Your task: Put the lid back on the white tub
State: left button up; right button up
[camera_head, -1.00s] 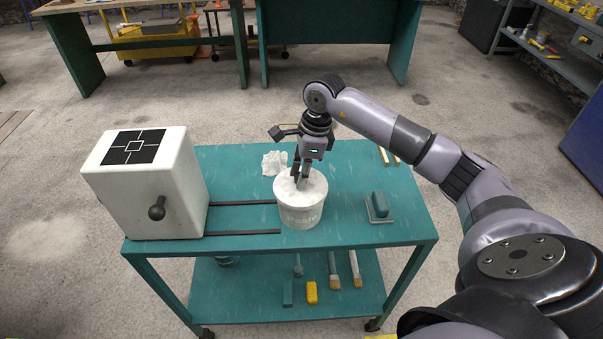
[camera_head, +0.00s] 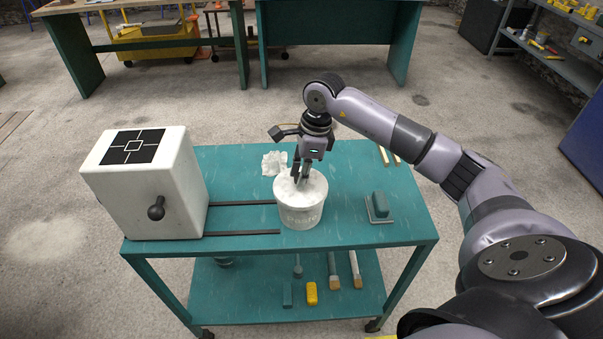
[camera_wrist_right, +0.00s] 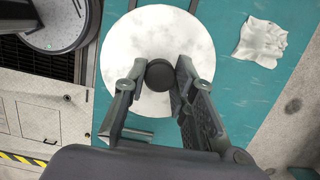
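The white tub (camera_head: 300,217) stands upright on the teal cart's top. A pale round lid (camera_wrist_right: 160,28) with a dark knob (camera_wrist_right: 160,76) shows in the right wrist view, and it appears to lie on the tub's mouth. My right gripper (camera_head: 302,182) points down at the middle of the tub's top. The exact contact, and whether the lid is fully seated, are hard to see. My left gripper is not in view.
A white box (camera_head: 185,190) with a black handle stands left on the cart (camera_head: 235,155), with two dark rails toward the tub. A crumpled white cloth (camera_head: 274,163) lies behind the tub. A teal-handled float (camera_head: 379,207) lies right. Brushes and a yellow block (camera_head: 311,293) are on the lower shelf.

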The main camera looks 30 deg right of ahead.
jog(key=o, duration=0.5)
jog(key=shift+o, duration=0.4)
jog(key=o, duration=0.4)
jog(key=shift+o, duration=0.2)
jog(key=shift+r+p, duration=2)
jog(key=shift+r, duration=1.55)
grip_shut()
